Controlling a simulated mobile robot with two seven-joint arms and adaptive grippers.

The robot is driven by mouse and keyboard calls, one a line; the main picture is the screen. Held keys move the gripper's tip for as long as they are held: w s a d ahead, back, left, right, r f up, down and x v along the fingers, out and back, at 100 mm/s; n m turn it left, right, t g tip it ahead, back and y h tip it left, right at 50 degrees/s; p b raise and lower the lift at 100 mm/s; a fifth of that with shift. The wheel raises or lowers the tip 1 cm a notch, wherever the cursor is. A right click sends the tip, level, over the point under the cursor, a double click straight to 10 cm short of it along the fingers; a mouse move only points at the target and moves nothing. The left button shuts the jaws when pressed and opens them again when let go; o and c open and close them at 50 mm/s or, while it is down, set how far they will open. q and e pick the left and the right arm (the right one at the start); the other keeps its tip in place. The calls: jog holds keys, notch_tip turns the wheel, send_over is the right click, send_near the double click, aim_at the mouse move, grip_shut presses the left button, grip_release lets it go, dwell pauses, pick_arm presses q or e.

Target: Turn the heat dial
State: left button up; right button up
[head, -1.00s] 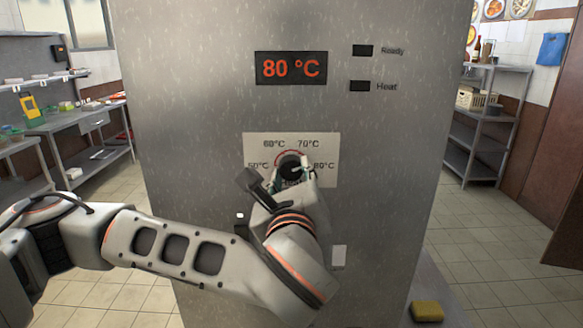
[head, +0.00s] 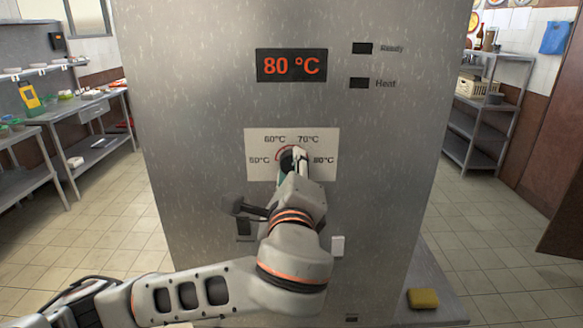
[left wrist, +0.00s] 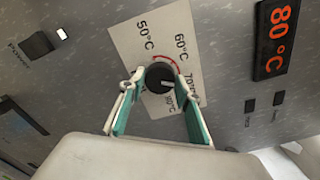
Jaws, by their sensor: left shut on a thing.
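The black round heat dial (head: 286,160) sits on a white scale plate (head: 262,143) marked 50 to 80 °C on the steel front. It also shows in the left wrist view (left wrist: 157,74), with a pale mark pointing roughly toward 70 °C. My left gripper (head: 294,162) is shut on the dial, one finger on each side, as the left wrist view shows (left wrist: 161,80). The gripper hides part of the dial in the head view. The red display (head: 291,66) reads 80 °C. The Ready lamp (head: 362,48) and Heat lamp (head: 359,83) look dark. My right gripper is out of view.
A pale switch (head: 338,245) is low on the steel front (head: 205,100). A yellow sponge (head: 423,298) lies on a ledge at the lower right. Shelves stand left (head: 95,105) and right (head: 478,135). Tiled floor is clear on both sides.

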pick_arm(q)
jog(key=shift+f, duration=0.15)
jog(key=o, duration=1.1)
jog(key=shift+s, duration=0.1)
jog(key=s, duration=1.2)
